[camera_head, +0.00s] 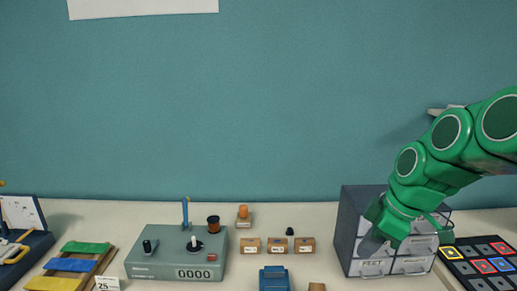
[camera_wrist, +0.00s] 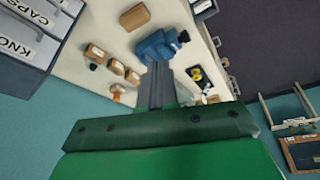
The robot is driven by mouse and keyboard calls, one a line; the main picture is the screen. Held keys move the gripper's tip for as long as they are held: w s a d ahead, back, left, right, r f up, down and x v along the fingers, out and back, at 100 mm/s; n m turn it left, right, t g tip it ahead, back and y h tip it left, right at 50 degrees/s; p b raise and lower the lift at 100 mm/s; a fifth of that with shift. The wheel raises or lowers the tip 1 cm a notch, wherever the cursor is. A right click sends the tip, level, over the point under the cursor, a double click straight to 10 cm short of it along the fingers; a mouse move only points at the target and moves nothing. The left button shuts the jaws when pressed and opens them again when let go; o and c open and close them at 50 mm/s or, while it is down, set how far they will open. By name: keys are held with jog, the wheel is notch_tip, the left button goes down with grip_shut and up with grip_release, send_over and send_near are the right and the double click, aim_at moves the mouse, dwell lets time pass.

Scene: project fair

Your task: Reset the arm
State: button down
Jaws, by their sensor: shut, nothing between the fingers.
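My green arm (camera_head: 428,165) reaches in from the right in the head view and bends down in front of the grey drawer cabinet. My gripper (camera_head: 370,246) is in front of the cabinet's left drawers and hides part of them. I cannot tell whether it touches them. In the wrist view the grey fingers of my gripper (camera_wrist: 157,70) are together with nothing between them. Their tips overlap the view of a blue device on the table.
The labelled drawer cabinet (camera_head: 346,225) stands beside a dark board of coloured squares (camera_head: 478,266). Small brown blocks (camera_head: 277,245), the blue device (camera_head: 273,279) and a grey-green counter box (camera_head: 150,268) stand left of it. A teal wall (camera_head: 250,110) rises behind; the space above the table is open.

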jog(key=s+a+f+m+g+h, duration=0.1)
jog(key=s+a+f+m, duration=0.1)
jog(key=s, duration=0.5)
jog(key=s+a+f+m+g+h, duration=0.1)
jog(key=s+a+f+m, duration=0.2)
jog(key=s+m, duration=0.3)
jog(key=s+a+f+m+g+h, duration=0.1)
jog(key=s+f+m, duration=0.3)
jog(key=s, duration=0.4)
jog(key=shift+s+a+f+m+g, duration=0.15)
jog(key=shift+a+f+m+g, duration=0.25)
jog(key=shift+a+f+g, duration=0.25)
jog(key=shift+r, duration=0.1)
